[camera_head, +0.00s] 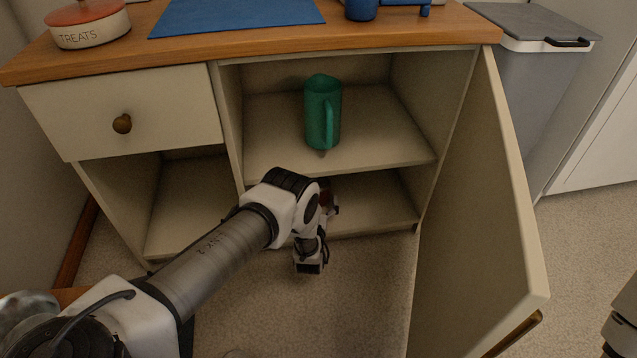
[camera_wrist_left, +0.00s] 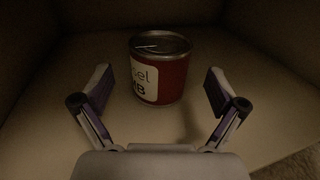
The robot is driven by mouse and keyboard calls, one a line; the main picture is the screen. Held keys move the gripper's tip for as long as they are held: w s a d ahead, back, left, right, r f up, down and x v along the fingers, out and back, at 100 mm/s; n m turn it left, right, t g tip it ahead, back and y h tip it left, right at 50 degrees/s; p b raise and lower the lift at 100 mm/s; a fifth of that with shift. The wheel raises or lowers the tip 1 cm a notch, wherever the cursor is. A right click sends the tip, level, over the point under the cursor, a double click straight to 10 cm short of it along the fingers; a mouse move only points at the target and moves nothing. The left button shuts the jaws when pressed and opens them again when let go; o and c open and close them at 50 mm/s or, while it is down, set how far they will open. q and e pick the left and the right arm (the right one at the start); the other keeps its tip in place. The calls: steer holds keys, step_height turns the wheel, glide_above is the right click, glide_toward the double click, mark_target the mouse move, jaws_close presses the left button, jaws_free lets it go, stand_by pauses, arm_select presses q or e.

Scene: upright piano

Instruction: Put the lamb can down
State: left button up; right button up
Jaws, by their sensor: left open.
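The lamb can (camera_wrist_left: 172,77), a red tin with a pale label and a metal lid, stands upright on the cabinet's lower shelf (camera_wrist_left: 95,143) in the left wrist view. My left gripper (camera_wrist_left: 160,92) is open, with one finger on either side of the can and gaps between fingers and can. In the head view my left arm reaches into the lower compartment (camera_head: 385,203), and only a small reddish part of the can (camera_head: 327,199) shows past the wrist. My right gripper is not in view; only a bit of my right arm shows at the right edge.
A green pitcher (camera_head: 322,112) stands on the upper shelf (camera_head: 388,140), above my left wrist. The cabinet door (camera_head: 487,200) stands open on the right. A treats jar (camera_head: 88,28) and a blue mat (camera_head: 235,14) are on the countertop. A grey bin (camera_head: 535,75) stands beyond the door.

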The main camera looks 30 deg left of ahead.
arm_select(q)
steer(key=p+v, duration=0.1)
steer(key=v, duration=0.2)
steer(key=p+v, duration=0.2)
steer(key=v, duration=0.1)
steer(key=shift+r, duration=0.25)
steer(key=shift+s+d+f, duration=0.15)
steer(key=shift+s+f, duration=0.05)
steer(key=shift+s, duration=0.25)
steer(key=shift+f, duration=0.1)
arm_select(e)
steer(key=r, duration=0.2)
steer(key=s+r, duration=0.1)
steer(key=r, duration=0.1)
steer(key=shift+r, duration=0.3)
arm_select(q)
steer(key=shift+d, duration=0.1)
